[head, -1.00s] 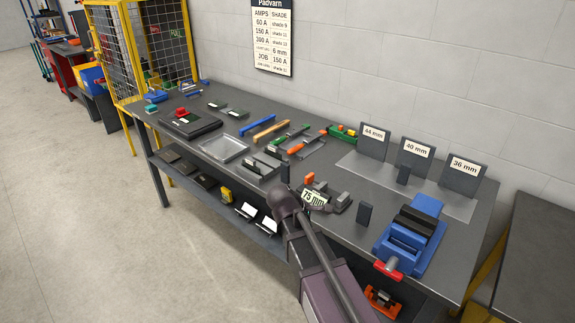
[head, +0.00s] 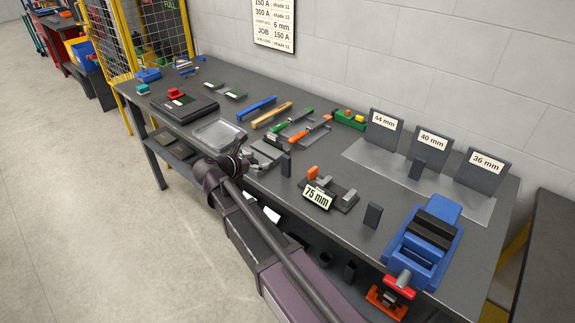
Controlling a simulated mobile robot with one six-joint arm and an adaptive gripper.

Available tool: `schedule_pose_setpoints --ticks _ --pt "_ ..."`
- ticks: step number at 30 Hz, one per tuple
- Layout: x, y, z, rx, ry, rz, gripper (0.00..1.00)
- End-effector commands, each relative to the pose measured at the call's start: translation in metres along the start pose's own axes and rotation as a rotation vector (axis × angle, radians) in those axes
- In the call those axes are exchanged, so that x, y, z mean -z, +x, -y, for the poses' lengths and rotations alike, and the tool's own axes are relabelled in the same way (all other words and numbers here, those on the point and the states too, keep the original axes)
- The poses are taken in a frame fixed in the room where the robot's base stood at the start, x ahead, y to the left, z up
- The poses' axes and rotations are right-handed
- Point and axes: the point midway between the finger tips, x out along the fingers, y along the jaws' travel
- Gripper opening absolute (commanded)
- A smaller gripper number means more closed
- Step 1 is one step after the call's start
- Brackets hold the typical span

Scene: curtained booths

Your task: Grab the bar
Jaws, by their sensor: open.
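Several small dark upright bars stand on the grey workbench (head: 330,235); I cannot tell which one is the task's bar. One bar (head: 373,215) stands between the 75 mm fixture and the blue vise. Another bar (head: 417,168) stands on the metal plate before the 40 mm sign. A third upright dark piece (head: 286,165) stands left of the fixture. My gripper (head: 240,152) is over the bench's front edge, near the clear tray, left of these bars. It is open, small and partly hidden by my arm, with no bar visible in it.
A blue vise (head: 425,245) sits at the bench's right end. The 75 mm fixture (head: 318,197) carries an orange part. Signs of 44, 40 and 36 mm stand behind. Files (head: 270,115), a clear tray (head: 218,132) and a black case (head: 183,108) lie to the left.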

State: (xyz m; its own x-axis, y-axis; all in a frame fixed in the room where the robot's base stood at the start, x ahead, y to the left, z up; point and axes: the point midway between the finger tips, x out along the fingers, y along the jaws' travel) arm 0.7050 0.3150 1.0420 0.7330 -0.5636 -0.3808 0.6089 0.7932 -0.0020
Motion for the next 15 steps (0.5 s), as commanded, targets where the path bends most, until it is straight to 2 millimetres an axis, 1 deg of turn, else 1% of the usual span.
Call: schedule_pose_setpoints --ticks 5,8,11,15 --pt "0.0 0.003 0.0 0.001 0.002 -0.001 0.91" --pt "0.001 0.008 0.0 0.001 0.002 -0.001 0.91" --pt "0.002 0.019 0.0 0.003 0.003 -0.001 0.91" --pt "0.003 0.039 0.001 0.004 0.003 -0.001 0.91"
